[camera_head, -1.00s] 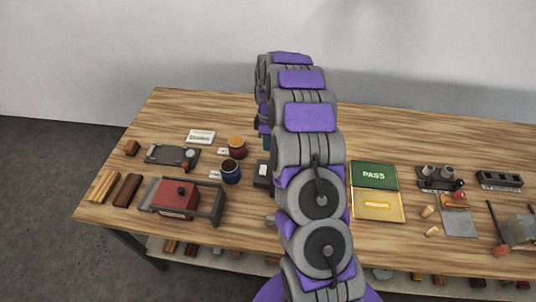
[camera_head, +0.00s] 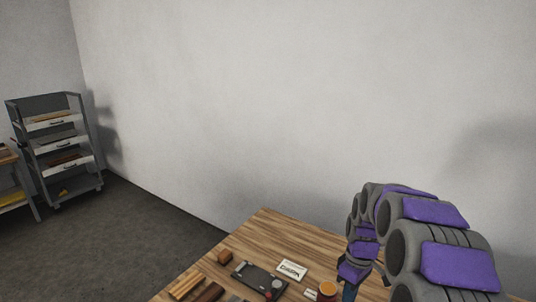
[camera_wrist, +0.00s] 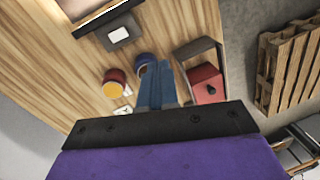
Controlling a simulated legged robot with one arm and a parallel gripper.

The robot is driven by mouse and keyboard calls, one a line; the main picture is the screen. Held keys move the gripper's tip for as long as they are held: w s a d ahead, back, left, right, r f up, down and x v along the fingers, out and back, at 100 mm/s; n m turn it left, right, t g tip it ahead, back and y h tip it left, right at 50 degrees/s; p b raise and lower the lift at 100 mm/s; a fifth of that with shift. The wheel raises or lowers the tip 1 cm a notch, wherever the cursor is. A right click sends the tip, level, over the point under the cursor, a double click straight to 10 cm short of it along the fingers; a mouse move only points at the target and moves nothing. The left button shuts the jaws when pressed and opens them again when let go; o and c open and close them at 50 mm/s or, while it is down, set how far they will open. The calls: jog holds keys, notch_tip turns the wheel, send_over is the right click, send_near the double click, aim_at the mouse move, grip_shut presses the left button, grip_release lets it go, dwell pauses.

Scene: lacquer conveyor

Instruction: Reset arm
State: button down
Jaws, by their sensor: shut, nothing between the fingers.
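My gripper (camera_wrist: 157,82) shows in the wrist view as two blue fingers lying together, shut and empty, above the wooden table (camera_wrist: 165,22). A blue cup (camera_wrist: 146,61) shows just beyond the fingertips; I cannot tell the height gap. In the head view my purple and grey arm stands at the lower right, and the gripper is partly hidden at the bottom edge, beside a red cup with orange contents (camera_head: 327,289).
The cup with orange contents (camera_wrist: 115,86) and a red block (camera_wrist: 206,84) in a grey frame flank the fingers. A dark tray (camera_head: 257,280), white card (camera_head: 292,269) and wooden blocks (camera_head: 187,285) lie on the table. A shelf cart (camera_head: 60,148) stands far left; open floor lies between.

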jog(key=s+a+r+m, duration=0.1)
jog(key=s+a+m, duration=0.1)
jog(key=s, duration=0.9)
jog(key=s+a+r+m, duration=0.2)
jog(key=s+a+m, duration=0.1)
jog(key=s, duration=0.8)
jog(key=s+a+r+m+h, duration=0.1)
jog(key=s+a+r+m, duration=0.1)
jog(key=s, duration=0.9)
jog(key=shift+s+a+m+b, duration=0.15)
jog(key=shift+s+m+b, duration=0.15)
jog(key=shift+m, duration=0.5)
jog(key=shift+a+r, duration=0.1)
jog(key=shift+a, duration=0.1)
